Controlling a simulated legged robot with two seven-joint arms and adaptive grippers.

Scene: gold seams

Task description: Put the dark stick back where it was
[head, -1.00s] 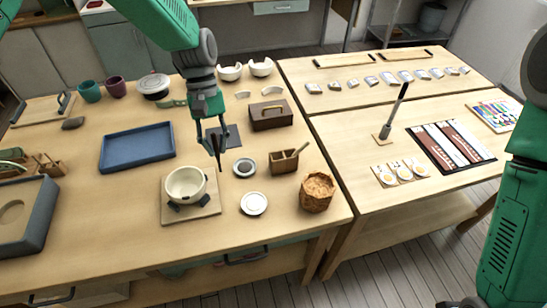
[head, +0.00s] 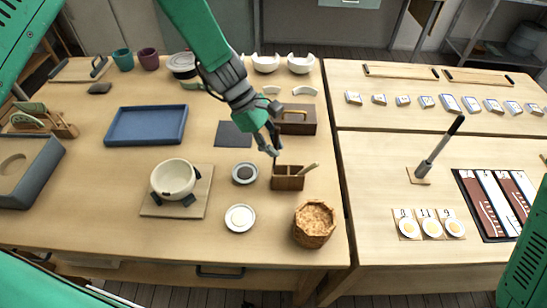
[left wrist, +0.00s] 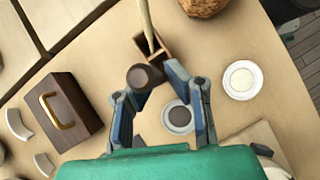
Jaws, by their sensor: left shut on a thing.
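My left gripper (head: 268,143) is shut on the dark stick (head: 275,164) just over the wooden holder (head: 286,183). In the left wrist view the stick's round brown end (left wrist: 145,77) shows between the fingers. The holder (left wrist: 155,48) lies right behind it, with a light stick (left wrist: 146,25) leaning out of one compartment; this light stick also shows in the head view (head: 309,169). I cannot tell whether the dark stick's lower end is inside the holder. My right gripper is out of view.
Left of the holder are a dark-filled dish (head: 244,173) and a pale-filled dish (head: 240,218). A woven basket (head: 314,223) stands at its lower right. A wooden box with a gold handle (head: 296,120) is behind. A white bowl (head: 174,179) sits on a board further left.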

